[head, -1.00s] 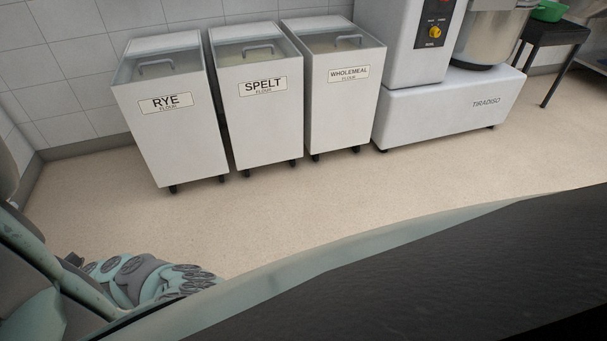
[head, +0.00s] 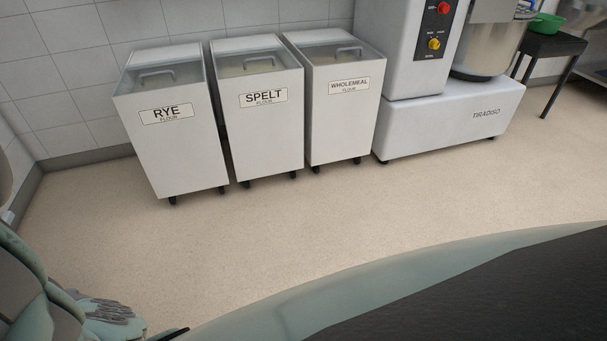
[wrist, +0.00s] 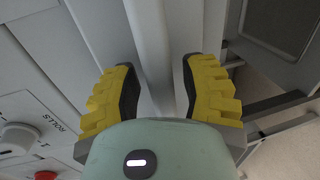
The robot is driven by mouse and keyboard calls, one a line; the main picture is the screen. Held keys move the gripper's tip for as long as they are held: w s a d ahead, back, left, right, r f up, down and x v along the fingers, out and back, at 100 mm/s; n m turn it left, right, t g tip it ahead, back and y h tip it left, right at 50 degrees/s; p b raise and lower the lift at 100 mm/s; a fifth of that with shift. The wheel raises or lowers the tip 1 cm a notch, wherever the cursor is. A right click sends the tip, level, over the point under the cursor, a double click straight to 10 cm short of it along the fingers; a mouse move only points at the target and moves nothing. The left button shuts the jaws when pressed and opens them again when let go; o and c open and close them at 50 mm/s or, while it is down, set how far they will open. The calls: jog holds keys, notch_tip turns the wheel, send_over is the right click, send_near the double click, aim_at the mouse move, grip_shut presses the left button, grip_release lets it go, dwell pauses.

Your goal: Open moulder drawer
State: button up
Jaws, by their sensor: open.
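In the wrist view my gripper (wrist: 158,68) is open, with yellow stepped fingers and dark inner pads. A pale grey bar (wrist: 150,40), possibly a drawer handle, runs lengthwise in the gap between the fingers. Neither finger visibly touches it, and I cannot tell whether it lies between the pads or beyond them. Pale panels (wrist: 90,35) lie behind it. The gripper and these parts do not show in the head view.
The head view shows rye (head: 175,150), spelt (head: 262,135) and wholemeal (head: 345,120) flour bins along the tiled wall. A mixer (head: 450,125) and a dark table (head: 550,48) with a green bowl (head: 546,24) stand right. The beige floor (head: 260,230) before them is clear.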

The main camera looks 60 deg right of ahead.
grip_shut()
dwell(0.3)
dwell(0.3)
